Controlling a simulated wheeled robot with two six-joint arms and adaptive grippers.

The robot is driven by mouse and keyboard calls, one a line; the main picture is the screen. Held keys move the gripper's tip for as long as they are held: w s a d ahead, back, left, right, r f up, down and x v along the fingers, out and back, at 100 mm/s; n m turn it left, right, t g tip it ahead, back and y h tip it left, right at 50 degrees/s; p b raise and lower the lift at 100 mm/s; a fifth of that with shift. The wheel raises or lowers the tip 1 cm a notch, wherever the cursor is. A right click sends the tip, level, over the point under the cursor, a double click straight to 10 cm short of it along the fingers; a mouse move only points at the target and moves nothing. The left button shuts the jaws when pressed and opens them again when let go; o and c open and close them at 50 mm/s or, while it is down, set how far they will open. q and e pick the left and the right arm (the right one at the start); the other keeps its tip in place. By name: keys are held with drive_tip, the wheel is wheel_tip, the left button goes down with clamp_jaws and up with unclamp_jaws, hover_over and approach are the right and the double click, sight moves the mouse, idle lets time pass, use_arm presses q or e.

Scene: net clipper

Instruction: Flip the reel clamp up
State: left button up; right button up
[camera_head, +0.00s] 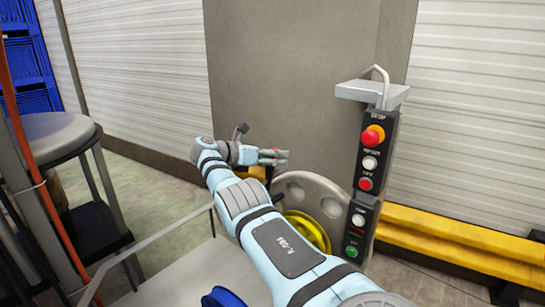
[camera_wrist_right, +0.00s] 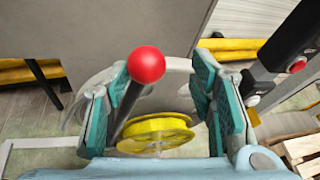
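A dark lever with a red ball knob (camera_wrist_right: 146,65), likely the reel clamp's handle, stands tilted between my right gripper's fingers (camera_wrist_right: 160,78) in the right wrist view. The two teal-padded fingers are apart, one on each side of the lever, with the lever nearer the left finger. I cannot tell whether that finger touches it. A yellow reel (camera_wrist_right: 156,134) lies below the knob; part of it also shows beside my arm in the head view (camera_head: 311,230). My right gripper (camera_head: 274,157) is above the machine in the head view, hiding most of the lever. My left gripper is not in view.
A grey rounded plate (camera_head: 322,190) stands beside the reel. A black control post (camera_head: 378,150) with red, white and green buttons rises to the right. A yellow barrier (camera_head: 460,240) runs along the right wall. A round stool-like seat (camera_head: 55,135) is at left.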

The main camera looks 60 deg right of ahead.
drive_tip(key=v, duration=1.2)
drive_tip(key=shift+d+f, duration=0.1)
